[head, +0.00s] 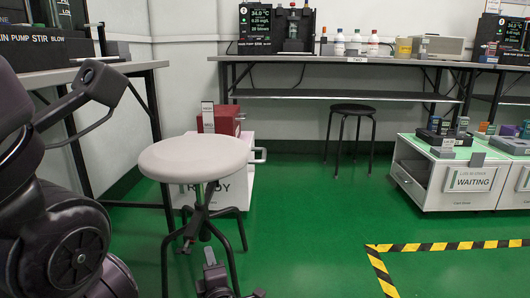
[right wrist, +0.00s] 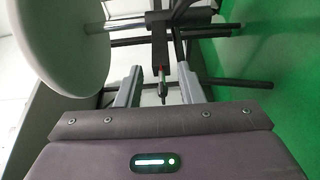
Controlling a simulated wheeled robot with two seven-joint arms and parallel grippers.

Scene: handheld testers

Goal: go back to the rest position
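My right gripper (right wrist: 160,86) shows in the right wrist view with its two grey fingers spread apart. They touch nothing that I can make out. Beyond the fingers are the dark legs of a stool (right wrist: 225,85), and its pale round seat fills the upper left. In the head view part of my right gripper (head: 232,278) shows at the bottom edge, in front of the grey-topped stool (head: 195,157). My left arm's dark links fill the left edge of the head view; I cannot make out the left gripper there.
A workbench (head: 85,76) stands at the left behind my left arm. A long bench (head: 345,59) with bottles and a tester runs along the back wall. A white cart marked WAITING (head: 470,180) stands at the right. Green floor (head: 310,230) is clear in the middle, with striped tape (head: 440,246).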

